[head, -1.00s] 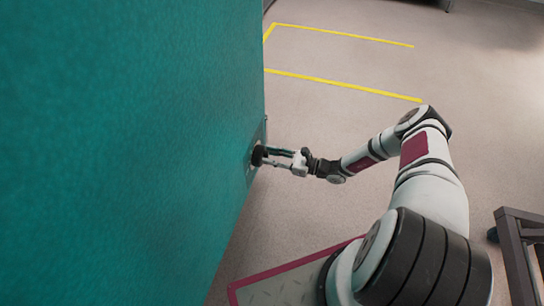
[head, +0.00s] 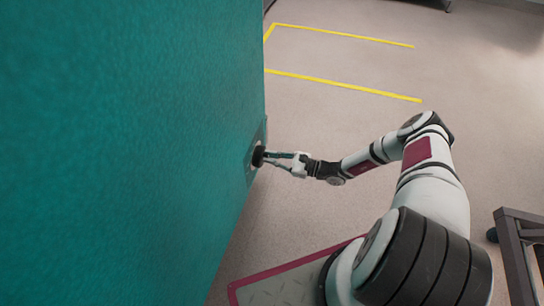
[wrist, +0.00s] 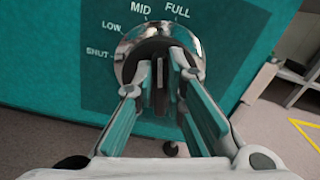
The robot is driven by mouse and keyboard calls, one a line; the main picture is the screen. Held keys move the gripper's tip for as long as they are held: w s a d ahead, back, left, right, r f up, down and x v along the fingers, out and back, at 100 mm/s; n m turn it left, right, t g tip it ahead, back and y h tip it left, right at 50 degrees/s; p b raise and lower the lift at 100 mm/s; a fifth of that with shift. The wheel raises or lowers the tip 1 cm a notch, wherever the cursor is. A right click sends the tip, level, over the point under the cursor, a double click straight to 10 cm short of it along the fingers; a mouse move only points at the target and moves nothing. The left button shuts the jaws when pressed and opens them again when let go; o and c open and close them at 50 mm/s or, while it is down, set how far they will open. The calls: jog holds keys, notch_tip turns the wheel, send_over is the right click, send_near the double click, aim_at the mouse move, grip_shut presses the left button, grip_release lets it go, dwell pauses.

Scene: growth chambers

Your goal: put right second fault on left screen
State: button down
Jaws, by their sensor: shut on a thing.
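A round dial knob (head: 257,156) sits on a plate low on the teal cabinet's side, near its edge. In the wrist view the black knob (wrist: 147,47) has a shiny metal rim and a raised grip bar. The labels SHUT, LOW, MID and FULL run around it from left to top. My gripper (wrist: 161,75) is shut on the knob's bar, one finger on each side. The gripper also shows at the knob in the head view (head: 278,159). The fingers partly hide the knob, and I cannot tell exactly which label it points to. No screen is in view.
The teal cabinet (head: 120,140) fills the left of the head view. Yellow floor lines (head: 345,84) mark the open floor beyond. A dark metal frame (head: 515,240) stands at the right edge. The floor right of the cabinet is mostly clear.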

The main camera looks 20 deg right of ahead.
jog(key=n, duration=0.3)
jog(key=n+p, duration=0.1)
jog(key=n, duration=0.3)
jog(key=s+f+n, duration=0.1)
jog(key=n, duration=0.3)
jog(key=shift+a+f+p, duration=0.1)
jog(key=shift+a+p, duration=0.2)
jog(key=shift+a, duration=0.05)
jog(key=shift+s+f+n, duration=0.1)
jog(key=shift+f+n, duration=0.05)
jog(key=shift+n, duration=0.75)
jog(key=shift+f+n, duration=0.15)
jog(key=shift+n, duration=0.75)
jog(key=c, duration=1.6)
grip_release()
jog(key=shift+c, duration=0.2)
jog(key=v, duration=1.2)
